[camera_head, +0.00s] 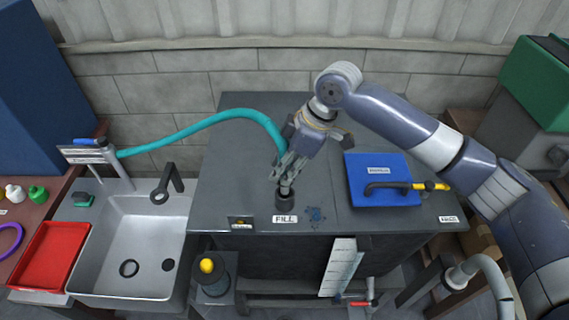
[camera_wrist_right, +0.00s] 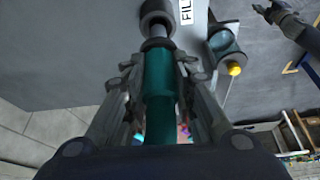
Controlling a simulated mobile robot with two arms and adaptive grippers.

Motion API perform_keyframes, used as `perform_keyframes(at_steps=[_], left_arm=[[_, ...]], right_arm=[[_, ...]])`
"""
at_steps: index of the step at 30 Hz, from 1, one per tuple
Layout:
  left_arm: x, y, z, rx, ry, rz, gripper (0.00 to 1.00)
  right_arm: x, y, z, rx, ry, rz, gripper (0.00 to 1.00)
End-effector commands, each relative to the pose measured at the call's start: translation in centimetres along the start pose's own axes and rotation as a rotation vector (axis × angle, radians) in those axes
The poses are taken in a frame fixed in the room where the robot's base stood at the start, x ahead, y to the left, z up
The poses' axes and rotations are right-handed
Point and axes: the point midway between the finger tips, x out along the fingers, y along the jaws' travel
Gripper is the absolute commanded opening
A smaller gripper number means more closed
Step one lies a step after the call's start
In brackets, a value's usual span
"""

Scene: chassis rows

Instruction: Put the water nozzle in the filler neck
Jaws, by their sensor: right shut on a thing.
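My right gripper (camera_head: 287,178) is shut on the teal water nozzle (camera_wrist_right: 160,85) at the end of the teal hose. The nozzle points down at the dark filler neck (camera_head: 285,201) behind the FILL label. In the right wrist view, the nozzle's grey tip lines up with the round neck (camera_wrist_right: 157,10) and meets its opening; how deep it sits cannot be told. The fingers hide much of the nozzle in the head view. A dark gripper, apparently my left (camera_wrist_right: 268,12), shows small at the wrist view's upper right, away from the neck; its jaw state is unclear.
The teal hose (camera_head: 190,131) arches from a stand by the sink (camera_head: 134,245) across the grey worktop (camera_head: 240,160). A blue panel (camera_head: 365,181) with a black and yellow handle lies right of the neck. A yellow-topped fixture (camera_head: 207,266) stands below the worktop.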

Motion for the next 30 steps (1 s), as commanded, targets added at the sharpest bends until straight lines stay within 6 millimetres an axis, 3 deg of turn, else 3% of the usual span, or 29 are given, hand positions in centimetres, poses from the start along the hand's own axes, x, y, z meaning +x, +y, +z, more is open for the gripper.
perform_keyframes(at_steps=[30], left_arm=[[0.7, 0.0, 0.0, -0.001, 0.001, 0.0, 0.4]], right_arm=[[2.9, 0.0, 1.2, 0.0, 0.001, -0.001, 0.0]])
